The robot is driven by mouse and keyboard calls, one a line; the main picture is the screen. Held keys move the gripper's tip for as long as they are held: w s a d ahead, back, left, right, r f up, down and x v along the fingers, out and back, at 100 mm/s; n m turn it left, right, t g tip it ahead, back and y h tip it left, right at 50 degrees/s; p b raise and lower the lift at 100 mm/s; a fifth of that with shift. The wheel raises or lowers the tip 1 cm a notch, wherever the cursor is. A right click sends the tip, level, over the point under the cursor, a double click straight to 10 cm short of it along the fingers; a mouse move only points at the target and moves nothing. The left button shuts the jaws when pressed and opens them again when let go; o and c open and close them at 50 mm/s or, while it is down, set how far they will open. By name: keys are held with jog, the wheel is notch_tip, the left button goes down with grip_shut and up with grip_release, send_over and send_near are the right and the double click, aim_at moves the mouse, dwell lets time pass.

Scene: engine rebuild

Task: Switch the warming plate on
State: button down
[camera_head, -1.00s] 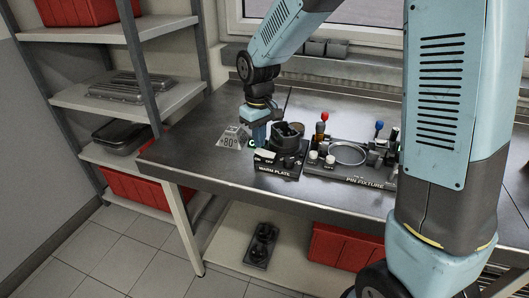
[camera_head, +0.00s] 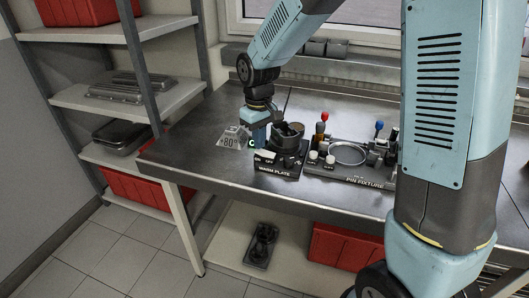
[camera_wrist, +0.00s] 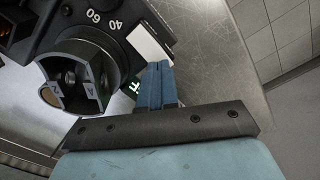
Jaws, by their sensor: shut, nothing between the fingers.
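The warming plate (camera_head: 278,170) is a black unit marked WARM PLATE near the front edge of the bench, with a dark round part (camera_head: 288,132) on it. A white switch piece (camera_head: 266,155) sits at its front left; whether it is on or off I cannot tell. In the wrist view, the white piece (camera_wrist: 150,40) lies beside dial numbers 60 and 40. My gripper (camera_head: 258,143) is shut and empty at the plate's left side. In the wrist view, its blue fingertips (camera_wrist: 157,72) are close to the white piece; contact is unclear.
A sign reading 80 (camera_head: 230,138) stands left of my gripper. The pin fixture (camera_head: 365,182), with a ring and coloured knobs, is to the right of the plate. The bench (camera_head: 185,150) is clear at the left.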

jog(key=shift+f, duration=0.75)
dwell(0.4)
jog(key=shift+r, duration=3.55)
jog(key=s+d+r+m+t, duration=0.1)
jog(key=s+d+r+m, duration=0.1)
jog(key=s+d+r, duration=0.4)
jog(key=s+d+r+m+t, duration=0.2)
jog(key=d+r, duration=0.2)
jog(key=d, duration=0.4)
jog(key=s+d+r+m+t, duration=0.2)
jog(key=s+d+m, duration=0.2)
jog(key=s+d, duration=0.5)
jog(key=s, duration=0.3)
jog(key=shift+s+d+r+t, duration=0.15)
jog(key=shift+s+r+t, duration=0.15)
jog(key=shift+s+r, duration=0.05)
